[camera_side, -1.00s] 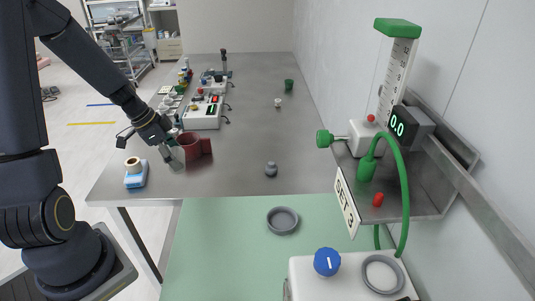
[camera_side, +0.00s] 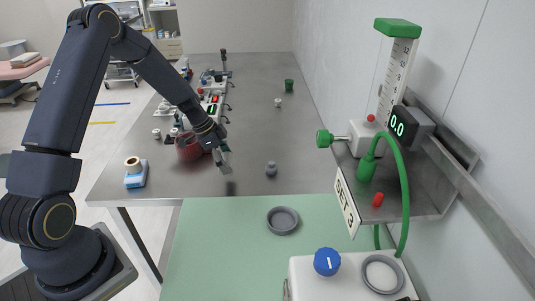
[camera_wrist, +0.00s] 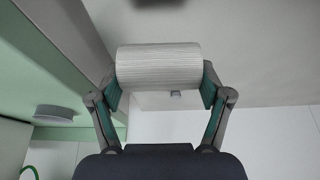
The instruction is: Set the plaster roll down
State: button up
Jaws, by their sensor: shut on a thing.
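My gripper (camera_side: 222,160) is above the grey table (camera_side: 255,135), right of a dark red container (camera_side: 188,148). In the wrist view my gripper (camera_wrist: 160,88) is shut on the plaster roll (camera_wrist: 158,67), a white ribbed cylinder lying across between the fingers. In the side view the roll is small and hard to tell apart from the fingertips. A dark shadow lies on the table below the gripper, and the roll looks clear of the surface.
A grey round dish (camera_side: 283,220) lies on the green mat (camera_side: 215,250). A small grey weight-like object (camera_side: 271,169) stands right of my gripper. A tan roll (camera_side: 133,163) sits on a blue-and-white pack (camera_side: 136,178) at left. The table's right middle is mostly free.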

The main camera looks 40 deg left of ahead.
jog(key=shift+w+f, duration=0.25)
jog(key=shift+f, duration=0.05)
jog(key=shift+w+f, duration=0.15)
jog(key=shift+f, duration=1.55)
jog(key=o, duration=1.2)
jog(key=shift+f, duration=0.1)
jog(key=shift+c, duration=0.2)
